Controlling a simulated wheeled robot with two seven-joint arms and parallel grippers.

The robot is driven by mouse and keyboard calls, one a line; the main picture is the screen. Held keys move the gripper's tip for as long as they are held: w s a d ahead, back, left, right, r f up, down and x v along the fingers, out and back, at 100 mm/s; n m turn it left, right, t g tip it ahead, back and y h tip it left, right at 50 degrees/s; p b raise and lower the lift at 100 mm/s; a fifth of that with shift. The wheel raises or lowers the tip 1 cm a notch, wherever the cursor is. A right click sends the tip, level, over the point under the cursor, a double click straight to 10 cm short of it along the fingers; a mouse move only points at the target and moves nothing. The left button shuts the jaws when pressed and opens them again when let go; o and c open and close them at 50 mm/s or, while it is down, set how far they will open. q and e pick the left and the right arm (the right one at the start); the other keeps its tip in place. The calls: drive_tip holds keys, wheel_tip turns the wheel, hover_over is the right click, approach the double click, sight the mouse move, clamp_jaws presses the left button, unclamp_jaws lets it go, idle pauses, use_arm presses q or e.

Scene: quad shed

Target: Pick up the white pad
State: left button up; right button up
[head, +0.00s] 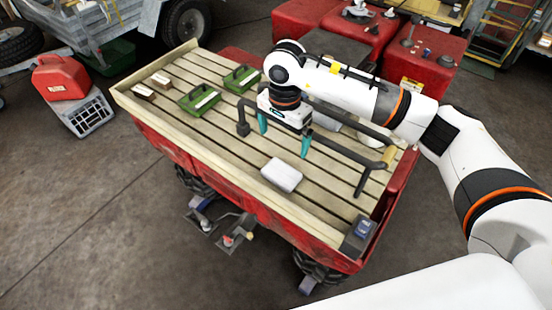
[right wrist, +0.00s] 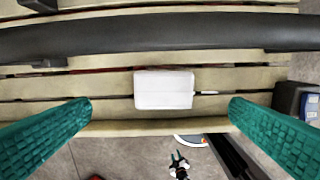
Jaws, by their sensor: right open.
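The white pad (head: 281,175) lies flat on the slatted wooden bed (head: 215,125) of the red cart, near its front edge. In the right wrist view the white pad (right wrist: 164,90) shows whole, between and beyond the two teal fingers. My right gripper (head: 285,132) is open and empty. It hangs above the slats, behind the pad in the head view, and does not touch it. In the right wrist view the right gripper's fingers (right wrist: 160,112) are wide apart. My left gripper is not in view.
A dark bar (head: 345,150) runs over the bed beside my right gripper and crosses the right wrist view (right wrist: 150,36). Two green trays (head: 200,98) and small brown-and-white blocks (head: 160,79) lie at the left. A dark blue-grey box (head: 358,232) stands at the front right corner.

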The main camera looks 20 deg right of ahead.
drive_tip(key=p, duration=0.2)
hover_over(281, 172)
drive_tip(key=f, duration=0.4)
drive_tip(key=shift+s+d+f, duration=0.1)
drive_tip(key=shift+d+f, duration=0.25)
drive_tip(key=shift+f, duration=0.45)
drive_tip(key=shift+w+f+p, duration=0.2)
drive_tip(key=shift+f+p, duration=0.1)
drive_tip(key=f+p, duration=0.1)
drive_tip(key=f, duration=0.2)
drive_tip(key=f+p, duration=0.1)
drive_tip(key=shift+s+a+f+p, duration=0.15)
drive_tip(key=shift+s+a+p, duration=0.05)
drive_tip(key=shift+a+p, duration=0.1)
drive_tip(key=shift+f, duration=0.35)
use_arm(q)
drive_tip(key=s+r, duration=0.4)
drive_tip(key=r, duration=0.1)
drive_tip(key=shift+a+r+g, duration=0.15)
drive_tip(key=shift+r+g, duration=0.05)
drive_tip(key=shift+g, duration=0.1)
use_arm(e)
drive_tip(key=c, duration=0.7)
